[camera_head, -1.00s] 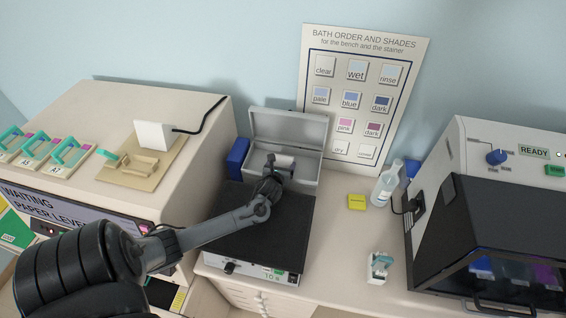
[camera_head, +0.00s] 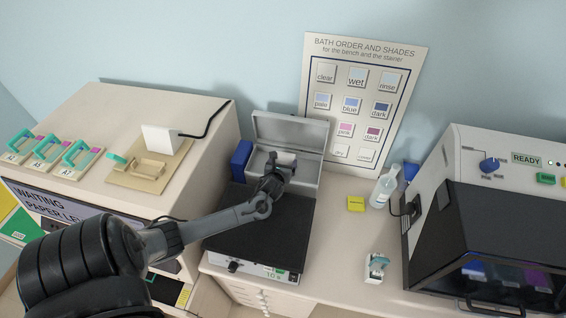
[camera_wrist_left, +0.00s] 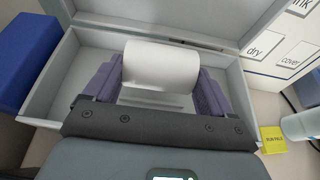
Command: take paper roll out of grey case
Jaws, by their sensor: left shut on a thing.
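The grey case (camera_head: 311,174) stands open at the back of the bench, its lid raised against the wall side. The white paper roll (camera_wrist_left: 161,66) is inside the case, lying crosswise. My left gripper (camera_head: 281,165) reaches into the case from the front. In the left wrist view its two purple-grey fingers (camera_wrist_left: 160,82) sit at the two ends of the roll, shut on it. The roll still appears within the case walls. The head view shows the roll only as a small white patch, partly hidden by the gripper. My right gripper is not in view.
A blue box (camera_head: 241,161) stands just left of the case. The black-topped device (camera_head: 262,228) lies in front of it under my arm. A yellow block (camera_head: 356,203) and a white bottle (camera_head: 384,188) stand to the right. The large dark-fronted machine (camera_head: 470,240) is farther right.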

